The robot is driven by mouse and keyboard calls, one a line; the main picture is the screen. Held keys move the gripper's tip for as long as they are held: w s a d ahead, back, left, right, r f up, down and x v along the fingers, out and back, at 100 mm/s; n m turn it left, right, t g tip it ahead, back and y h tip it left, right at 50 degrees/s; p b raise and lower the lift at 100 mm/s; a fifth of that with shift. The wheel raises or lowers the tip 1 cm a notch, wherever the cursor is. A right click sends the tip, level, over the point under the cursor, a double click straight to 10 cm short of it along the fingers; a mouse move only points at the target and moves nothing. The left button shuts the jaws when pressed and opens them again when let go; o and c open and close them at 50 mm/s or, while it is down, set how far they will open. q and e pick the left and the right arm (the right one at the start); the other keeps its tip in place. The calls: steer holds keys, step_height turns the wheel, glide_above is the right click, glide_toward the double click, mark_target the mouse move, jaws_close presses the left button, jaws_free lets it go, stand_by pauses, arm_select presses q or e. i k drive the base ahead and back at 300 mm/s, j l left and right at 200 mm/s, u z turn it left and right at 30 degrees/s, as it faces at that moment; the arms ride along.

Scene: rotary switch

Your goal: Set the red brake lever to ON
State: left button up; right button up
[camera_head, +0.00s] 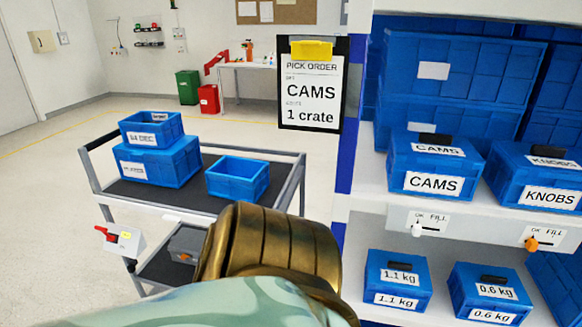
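The red brake lever (104,232) is at the left end of the cart (150,207), low on its frame. It sits on a white plate (125,241) with a small yellow mark, and its red handle points to the left. The lettering on the plate is too small to read, so I cannot tell which setting the lever is at. A brass-coloured link of one of my arms fills the lower middle and covers part of the cart. No gripper fingers show, and nothing is seen touching the lever.
Blue crates (160,165) stand on the cart's top shelf, and a dark grey box (186,243) is on the lower one. A shelf rack with crates labelled CAMS (432,168) and KNOBS (536,180) stands at right. The floor (45,185) left of the cart is clear.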

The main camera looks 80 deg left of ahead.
mark_target(109, 238)
steer(key=u, duration=4.1)
steer(key=i+j+z, duration=0.1)
steer(key=i+j, duration=1.85)
steer(key=i, duration=0.1)
